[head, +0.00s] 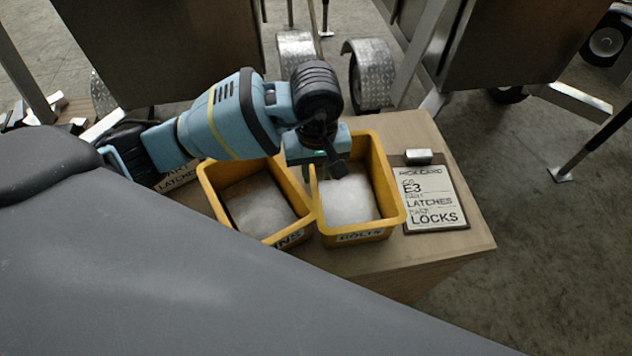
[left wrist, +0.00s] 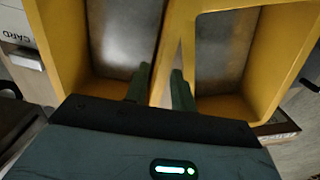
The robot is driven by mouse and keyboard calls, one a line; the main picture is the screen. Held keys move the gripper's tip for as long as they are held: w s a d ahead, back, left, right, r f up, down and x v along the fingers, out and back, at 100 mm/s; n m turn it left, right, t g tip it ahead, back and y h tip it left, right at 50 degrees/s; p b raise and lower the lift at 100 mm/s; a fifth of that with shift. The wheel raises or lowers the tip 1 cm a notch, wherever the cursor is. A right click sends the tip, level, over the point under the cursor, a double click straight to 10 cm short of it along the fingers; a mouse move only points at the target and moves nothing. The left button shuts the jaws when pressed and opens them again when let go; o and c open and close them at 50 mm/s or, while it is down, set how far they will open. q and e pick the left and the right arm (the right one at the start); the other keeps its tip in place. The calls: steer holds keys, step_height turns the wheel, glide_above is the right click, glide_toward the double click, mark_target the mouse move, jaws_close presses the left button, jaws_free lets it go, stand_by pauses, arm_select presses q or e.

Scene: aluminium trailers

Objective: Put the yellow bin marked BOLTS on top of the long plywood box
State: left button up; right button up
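The yellow BOLTS bin (head: 360,237) stands upright on a wooden top (head: 452,213), its label facing the near side. A second yellow bin (head: 211,188), its label partly hidden, stands just left of it. My left gripper (head: 322,172) points down at the BOLTS bin's back left corner. In the left wrist view my left gripper (left wrist: 161,82) has its fingers apart, near the neighbouring walls of the BOLTS bin (left wrist: 68,40) and the second bin (left wrist: 283,50). Contact is unclear. I cannot tell whether this wooden top belongs to the long plywood box. My right gripper is out of view.
A clipboard with a pick card (head: 432,200) lies right of the BOLTS bin. It partly shows in the left wrist view (left wrist: 18,28). Trailer bodies (head: 165,45) and a metal fender (head: 370,70) stand behind. Open concrete floor (head: 545,225) lies to the right.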

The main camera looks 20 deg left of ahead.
arm_select(q)
steer(key=shift+r, duration=1.9)
